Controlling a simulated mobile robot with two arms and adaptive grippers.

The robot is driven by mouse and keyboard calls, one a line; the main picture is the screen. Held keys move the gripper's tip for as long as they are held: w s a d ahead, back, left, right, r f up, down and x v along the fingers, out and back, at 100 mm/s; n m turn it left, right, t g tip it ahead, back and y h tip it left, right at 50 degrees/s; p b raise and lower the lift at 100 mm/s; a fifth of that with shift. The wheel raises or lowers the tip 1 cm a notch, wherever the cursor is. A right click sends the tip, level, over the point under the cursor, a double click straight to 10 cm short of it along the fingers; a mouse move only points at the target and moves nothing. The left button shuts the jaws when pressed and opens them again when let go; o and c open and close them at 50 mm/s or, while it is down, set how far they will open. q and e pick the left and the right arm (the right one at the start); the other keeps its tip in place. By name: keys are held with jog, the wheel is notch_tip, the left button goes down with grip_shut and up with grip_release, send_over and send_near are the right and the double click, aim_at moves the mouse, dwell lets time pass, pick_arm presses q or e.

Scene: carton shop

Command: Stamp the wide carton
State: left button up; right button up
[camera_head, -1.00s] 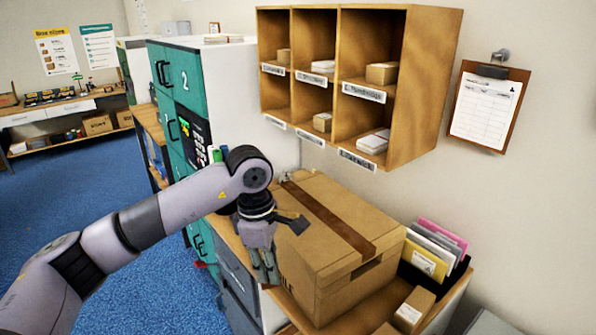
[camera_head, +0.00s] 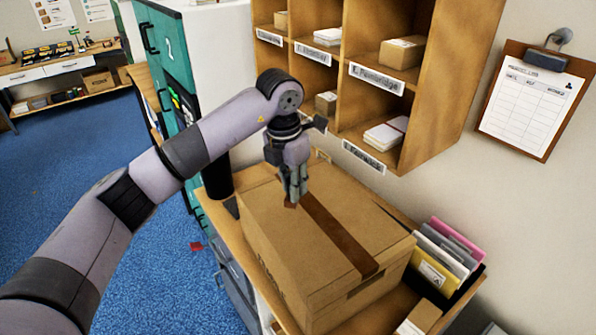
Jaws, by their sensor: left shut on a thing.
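A wide brown carton (camera_head: 300,250) with a dark brown tape strip across its top sits on a wooden counter (camera_head: 272,304), closed. It has dark lettering low on its near side, partly visible. My left gripper (camera_head: 293,196) points down over the left part of the carton's top, beside the tape strip. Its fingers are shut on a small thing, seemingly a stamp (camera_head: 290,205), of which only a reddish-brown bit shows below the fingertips. I cannot tell whether this touches the carton top. My right gripper is not in view.
A wooden pigeonhole shelf (camera_head: 440,85) with small parcels hangs close behind the carton. A file rack with coloured folders (camera_head: 447,255) and a small box (camera_head: 420,318) stand to the right. A clipboard (camera_head: 533,100) hangs on the wall. Teal lockers (camera_head: 170,60) stand left.

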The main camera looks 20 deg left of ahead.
aim_at(291, 208)
pick_arm(q)
jog(key=f, duration=0.1)
jog(key=s+f+b, duration=0.2)
jog(key=shift+f, duration=0.35)
jog(key=shift+w+f+b, duration=0.2)
jog(key=shift+f+b, duration=0.2)
jog(key=shift+f, duration=0.35)
jog(key=shift+s, duration=0.1)
jog(key=shift+f, duration=0.1)
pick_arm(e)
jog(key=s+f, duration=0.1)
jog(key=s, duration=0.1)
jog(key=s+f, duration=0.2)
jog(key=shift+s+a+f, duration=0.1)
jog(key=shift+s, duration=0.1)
pick_arm(q)
jog(key=shift+f+b, duration=0.4)
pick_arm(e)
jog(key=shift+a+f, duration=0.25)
pick_arm(q)
jog(key=shift+s+f, duration=0.1)
jog(key=shift+f, duration=0.05)
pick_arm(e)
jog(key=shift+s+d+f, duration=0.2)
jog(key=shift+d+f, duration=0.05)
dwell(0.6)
